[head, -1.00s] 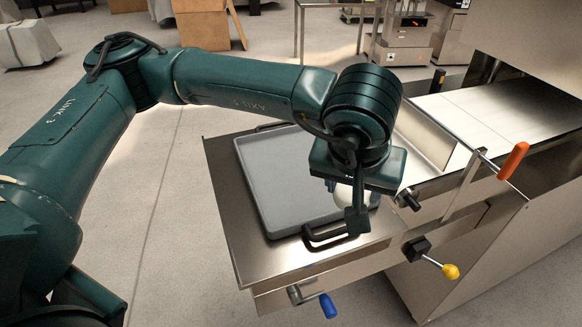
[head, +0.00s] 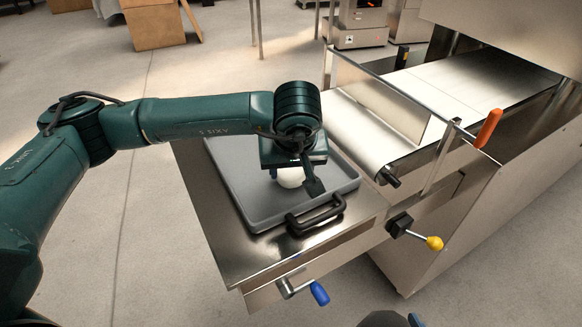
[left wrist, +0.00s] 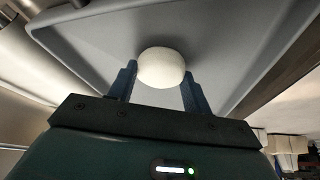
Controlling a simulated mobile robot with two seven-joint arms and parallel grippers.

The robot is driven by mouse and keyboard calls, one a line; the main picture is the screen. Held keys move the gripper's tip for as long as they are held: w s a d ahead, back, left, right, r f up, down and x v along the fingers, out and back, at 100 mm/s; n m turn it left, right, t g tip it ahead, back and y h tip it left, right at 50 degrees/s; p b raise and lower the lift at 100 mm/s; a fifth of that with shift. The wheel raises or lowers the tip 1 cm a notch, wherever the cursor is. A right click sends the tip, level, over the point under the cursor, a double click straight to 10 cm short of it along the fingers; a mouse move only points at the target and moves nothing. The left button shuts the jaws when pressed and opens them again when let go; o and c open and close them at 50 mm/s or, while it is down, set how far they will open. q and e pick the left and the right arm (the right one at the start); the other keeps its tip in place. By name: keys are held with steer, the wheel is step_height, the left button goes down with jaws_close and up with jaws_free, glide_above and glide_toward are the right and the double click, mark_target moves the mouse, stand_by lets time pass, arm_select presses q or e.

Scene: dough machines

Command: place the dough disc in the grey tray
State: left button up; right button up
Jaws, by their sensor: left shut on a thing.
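The white dough disc (head: 290,177) is between the fingers of my left gripper (head: 292,180). In the left wrist view the rounded pale dough (left wrist: 161,67) sits between the two blue fingers of the shut left gripper (left wrist: 160,82). The grey tray (head: 237,203) lies on a steel table, with a dark handle at its front right. The gripper and dough are over the tray, toward its right part. I cannot tell whether the dough touches the tray floor. My right gripper is not seen.
The steel table (head: 250,255) carries the tray. To the right is a dough machine with a pale belt (head: 455,95), an orange-handled lever (head: 488,128), a yellow knob (head: 434,243) and a blue knob (head: 319,293). Open floor lies to the left.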

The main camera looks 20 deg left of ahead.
arm_select(q)
steer(key=shift+f, duration=0.2)
steer(key=shift+f, duration=0.15)
steer(key=o, duration=1)
steer(key=shift+r, duration=0.3)
steer(key=v, duration=1.1)
steer(key=shift+s+d+r+b, duration=0.1)
steer(key=shift+s+r+b, duration=0.15)
steer(key=shift+r+b, duration=0.1)
